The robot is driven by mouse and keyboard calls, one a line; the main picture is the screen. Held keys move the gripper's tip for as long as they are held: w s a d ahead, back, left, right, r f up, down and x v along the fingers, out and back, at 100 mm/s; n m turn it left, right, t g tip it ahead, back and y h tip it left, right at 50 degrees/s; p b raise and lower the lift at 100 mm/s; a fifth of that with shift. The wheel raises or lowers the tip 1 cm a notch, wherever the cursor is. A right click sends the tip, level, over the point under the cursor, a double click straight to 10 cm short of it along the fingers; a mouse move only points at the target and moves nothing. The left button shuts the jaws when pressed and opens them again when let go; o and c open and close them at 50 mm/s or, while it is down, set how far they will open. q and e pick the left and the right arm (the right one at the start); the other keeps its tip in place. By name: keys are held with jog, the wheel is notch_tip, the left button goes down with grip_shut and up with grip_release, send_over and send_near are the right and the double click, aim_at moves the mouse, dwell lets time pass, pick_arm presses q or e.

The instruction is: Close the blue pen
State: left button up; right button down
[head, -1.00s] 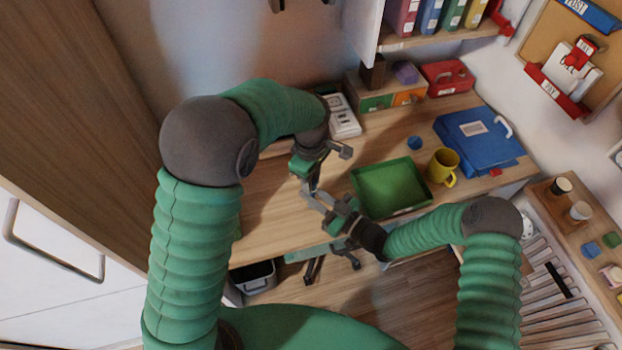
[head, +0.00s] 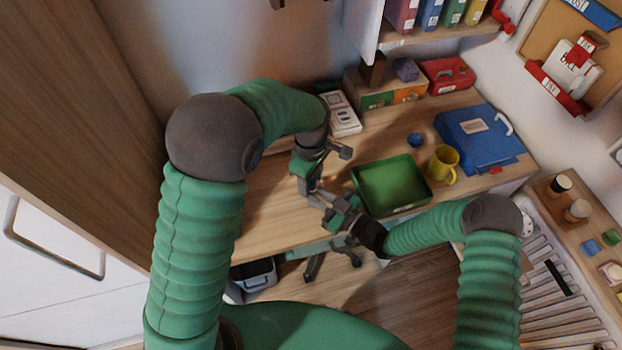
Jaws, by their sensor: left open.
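No blue pen can be made out in the head view; it may be hidden by the grippers or too small to see. My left gripper (head: 312,187) points down over the desk, left of the green tray, with its jaws open. My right gripper (head: 322,204) reaches in from the right, just in front of the tray, with its fingers close to the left gripper's tips. Whether the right jaws hold anything is too small to tell.
The green tray (head: 391,185) looks empty on the wooden desk (head: 270,205). A white device (head: 341,115) and drawer boxes (head: 392,93) are behind. The desk's left part is clear.

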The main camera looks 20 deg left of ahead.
pick_arm(q)
jog(key=shift+r, duration=0.15)
notch_tip(320, 180, up, 12)
jog(key=shift+f, duration=0.2)
pick_arm(e)
jog(key=c, duration=1.3)
grip_release()
jog(key=shift+o, duration=0.2)
pick_arm(q)
jog(key=shift+f, duration=0.2)
pick_arm(e)
jog(key=v, duration=1.7)
jog(key=shift+f, duration=0.15)
